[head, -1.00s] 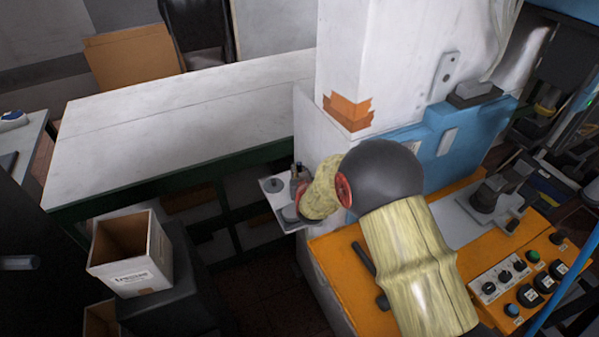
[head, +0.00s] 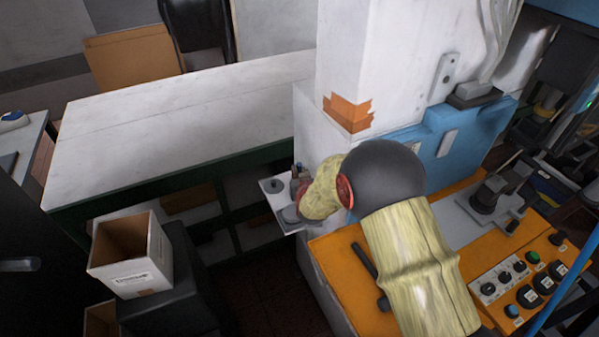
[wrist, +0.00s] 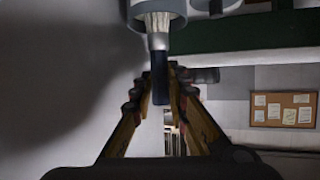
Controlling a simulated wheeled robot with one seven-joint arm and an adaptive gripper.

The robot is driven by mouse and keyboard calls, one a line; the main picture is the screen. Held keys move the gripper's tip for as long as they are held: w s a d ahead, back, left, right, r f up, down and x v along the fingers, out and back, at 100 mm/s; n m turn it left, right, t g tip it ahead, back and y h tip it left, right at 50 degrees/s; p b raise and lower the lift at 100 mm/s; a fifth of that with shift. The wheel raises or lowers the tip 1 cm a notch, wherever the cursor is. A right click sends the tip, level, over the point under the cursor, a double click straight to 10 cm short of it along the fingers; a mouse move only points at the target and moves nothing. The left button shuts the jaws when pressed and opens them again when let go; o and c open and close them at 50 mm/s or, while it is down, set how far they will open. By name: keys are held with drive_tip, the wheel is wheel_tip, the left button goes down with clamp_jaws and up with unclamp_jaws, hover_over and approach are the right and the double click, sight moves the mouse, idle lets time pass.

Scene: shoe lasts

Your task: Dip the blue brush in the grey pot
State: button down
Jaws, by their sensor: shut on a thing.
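My gripper (wrist: 160,88) is shut on the dark handle of the brush (wrist: 160,76) in the wrist view. The brush has a silver ferrule and pale bristles, which point toward the top of that view. The bristles overlap a grey pot (wrist: 179,8) at the top edge; I cannot tell whether they are inside it or in front of it. In the head view my arm hides most of the gripper and the brush. A small pale shelf (head: 268,187) beside the wrist carries grey round pots (head: 290,213) and small upright items.
A long white-topped table (head: 180,115) with a green frame stands behind and left of the shelf. A white column (head: 350,60) and an orange machine (head: 345,290) with knobs are close on the right. An open carton (head: 130,265) sits at lower left.

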wheel_tip(320, 180, up, 7)
drive_tip(key=p, duration=0.2)
drive_tip(key=shift+w+f, duration=0.15)
drive_tip(key=shift+f, duration=0.05)
idle(0.9)
